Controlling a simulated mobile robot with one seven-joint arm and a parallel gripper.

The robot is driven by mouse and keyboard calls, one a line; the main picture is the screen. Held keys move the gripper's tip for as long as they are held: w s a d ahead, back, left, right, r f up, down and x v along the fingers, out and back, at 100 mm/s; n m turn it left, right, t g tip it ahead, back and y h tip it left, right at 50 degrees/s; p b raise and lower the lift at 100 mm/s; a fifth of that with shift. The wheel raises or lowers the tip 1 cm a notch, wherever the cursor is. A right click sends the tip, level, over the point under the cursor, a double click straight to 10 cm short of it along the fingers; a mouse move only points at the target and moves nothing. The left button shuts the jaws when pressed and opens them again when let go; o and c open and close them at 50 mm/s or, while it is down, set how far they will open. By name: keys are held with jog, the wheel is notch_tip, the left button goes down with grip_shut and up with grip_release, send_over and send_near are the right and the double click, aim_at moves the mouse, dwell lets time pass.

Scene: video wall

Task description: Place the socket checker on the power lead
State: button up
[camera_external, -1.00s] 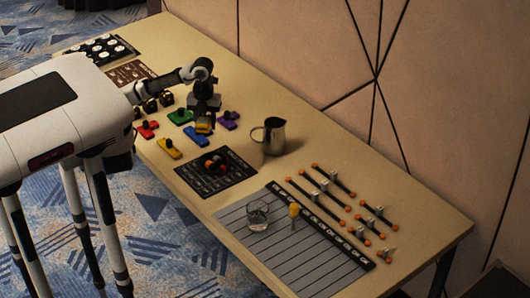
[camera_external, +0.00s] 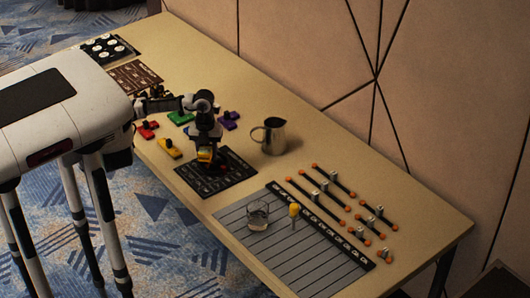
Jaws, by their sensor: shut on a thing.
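My gripper (camera_external: 206,150) points down over the left part of the black printed mat (camera_external: 236,174). It is shut on a small yellow-orange thing (camera_external: 205,156), which looks like the socket checker, though it is too small to be sure. The held thing is at or just above the mat; I cannot tell whether it touches anything. The dark and red item on this mat, possibly the power lead, is mostly hidden behind my gripper and the held thing.
Red (camera_external: 147,129), yellow (camera_external: 170,148), green (camera_external: 181,117) and purple (camera_external: 229,120) pieces lie around my gripper. A metal pitcher (camera_external: 272,136) stands to the right. A glass (camera_external: 258,215) and a yellow-topped item (camera_external: 294,210) stand on the grey striped board (camera_external: 290,250). Black rods with orange ends lie beyond.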

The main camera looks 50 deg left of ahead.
jog(key=shift+f, duration=0.1)
jog(key=shift+f, duration=0.15)
jog(key=o, duration=1)
